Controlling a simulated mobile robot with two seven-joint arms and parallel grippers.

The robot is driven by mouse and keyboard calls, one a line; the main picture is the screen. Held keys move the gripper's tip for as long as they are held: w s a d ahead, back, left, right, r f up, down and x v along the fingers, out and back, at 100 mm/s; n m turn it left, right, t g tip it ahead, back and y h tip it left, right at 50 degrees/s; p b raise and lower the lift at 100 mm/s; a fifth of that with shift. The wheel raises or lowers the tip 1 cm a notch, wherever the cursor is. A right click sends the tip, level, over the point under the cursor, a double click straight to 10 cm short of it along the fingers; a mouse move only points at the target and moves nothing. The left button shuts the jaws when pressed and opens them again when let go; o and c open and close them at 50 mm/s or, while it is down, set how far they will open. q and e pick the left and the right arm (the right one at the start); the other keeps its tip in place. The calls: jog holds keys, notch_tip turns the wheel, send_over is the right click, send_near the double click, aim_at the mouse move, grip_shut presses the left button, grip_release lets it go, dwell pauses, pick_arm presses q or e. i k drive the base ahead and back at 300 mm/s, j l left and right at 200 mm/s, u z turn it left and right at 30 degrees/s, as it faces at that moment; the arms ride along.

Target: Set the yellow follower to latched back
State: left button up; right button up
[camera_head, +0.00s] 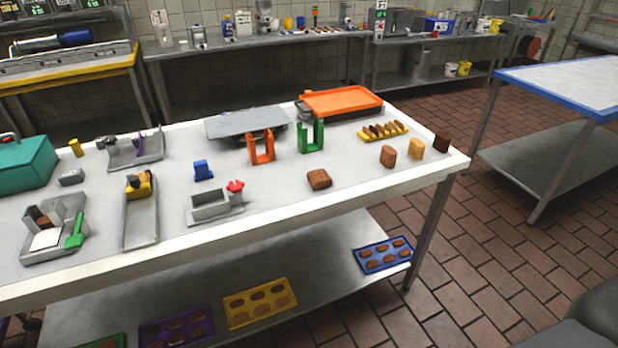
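The yellow follower (145,188) appears to be the small yellow block in the long narrow grey channel (139,226) on the left half of the table. The near stretch of the channel looks empty. Any latch is too small to make out. Neither of my grippers is in view.
The channel stands on a white table (290,218). A grey tray with a green scoop (75,230) is to its left, a grey box with a red knob (235,186) to its right. A grey holder (135,153) stands behind. The table's front edge is close.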

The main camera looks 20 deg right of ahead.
aim_at(136, 191)
jog(key=u, duration=0.55)
jog(key=k+l+u, duration=0.15)
jog(key=l, duration=0.25)
